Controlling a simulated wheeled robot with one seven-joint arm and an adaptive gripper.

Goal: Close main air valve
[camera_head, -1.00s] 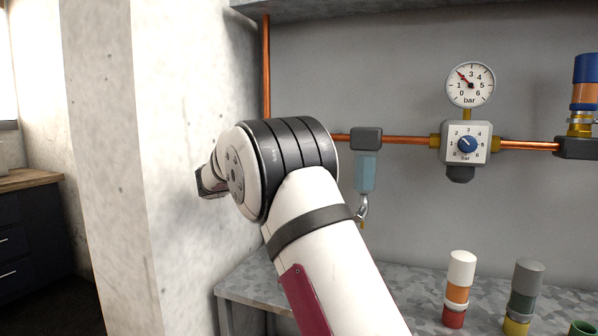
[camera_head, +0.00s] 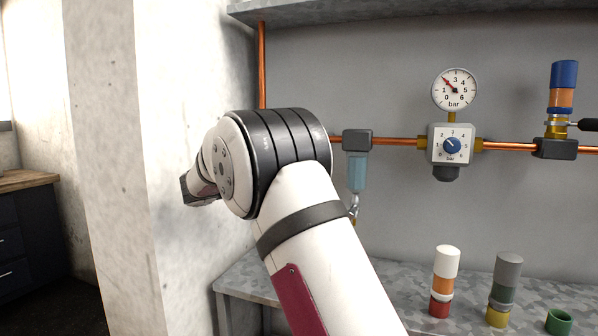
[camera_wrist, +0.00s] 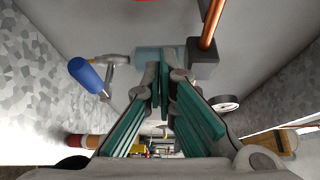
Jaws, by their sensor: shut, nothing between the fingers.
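I cannot pick out the main air valve for certain; my arm hides part of the copper air line (camera_head: 400,141). A black handle on a short metal stem (camera_head: 588,125) shows at the right edge of the head view, beside a blue and orange column (camera_head: 563,85) on the line. In the wrist view, my gripper (camera_wrist: 165,78) is shut and empty, its green fingers together. A blue handle (camera_wrist: 87,75) lies left of the fingertips. The pale blue filter bowl (camera_wrist: 158,58) is just beyond them. In the head view my gripper is hidden behind my arm.
A regulator with a dial (camera_head: 452,145) and a pressure gauge (camera_head: 455,89) sit on the line. Coloured stacks (camera_head: 444,283) (camera_head: 506,290) and a green cup (camera_head: 559,321) stand on the grey bench (camera_head: 400,268). A concrete pillar (camera_head: 120,150) is at left, a shelf (camera_head: 400,8) above.

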